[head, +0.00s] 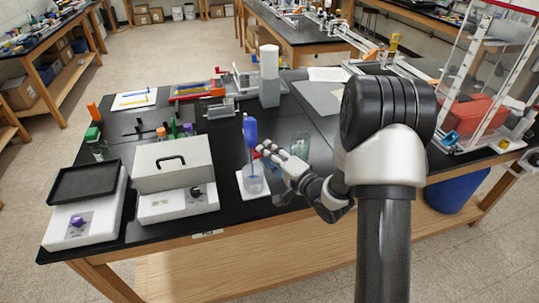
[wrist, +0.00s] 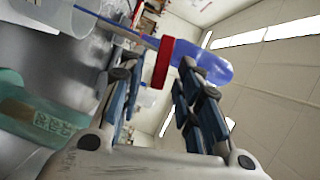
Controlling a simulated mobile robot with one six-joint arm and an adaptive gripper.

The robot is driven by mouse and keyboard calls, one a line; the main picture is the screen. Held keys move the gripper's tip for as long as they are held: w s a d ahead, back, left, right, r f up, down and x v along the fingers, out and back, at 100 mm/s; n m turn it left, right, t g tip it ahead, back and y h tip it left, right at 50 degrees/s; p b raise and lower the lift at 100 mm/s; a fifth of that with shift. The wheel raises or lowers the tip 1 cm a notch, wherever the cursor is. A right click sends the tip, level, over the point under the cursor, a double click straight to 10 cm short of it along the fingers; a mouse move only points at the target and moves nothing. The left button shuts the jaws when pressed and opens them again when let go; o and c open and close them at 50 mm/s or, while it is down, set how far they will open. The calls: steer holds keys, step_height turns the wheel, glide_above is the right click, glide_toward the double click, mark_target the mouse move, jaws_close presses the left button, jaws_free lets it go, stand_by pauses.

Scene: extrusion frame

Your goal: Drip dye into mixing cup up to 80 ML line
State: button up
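A dropper with a blue bulb (head: 250,130) stands upright over the clear mixing cup (head: 253,184), its lower end inside the cup. In the wrist view, the blue bulb (wrist: 212,65), a red collar (wrist: 163,62) and a thin stem lie across my view, with the stem running into the cup (wrist: 70,15) at upper left. My gripper (head: 263,152) is at the dropper's right side. Its fingers (wrist: 155,68) are parted, one near the stem and one near the bulb. I cannot tell whether they touch the dropper. The cup's markings and liquid level are too small to read.
The cup stands on a small white plate (head: 241,186). A teal translucent object (wrist: 30,120) lies close to my gripper. A white box with a handle (head: 172,165) and a black-topped scale (head: 85,205) are at left. A tall white-grey block (head: 269,75) stands behind.

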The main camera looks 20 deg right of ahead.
steer(key=shift+s, duration=0.1)
steer(key=v, duration=1.2)
steer(key=shift+r, duration=0.1)
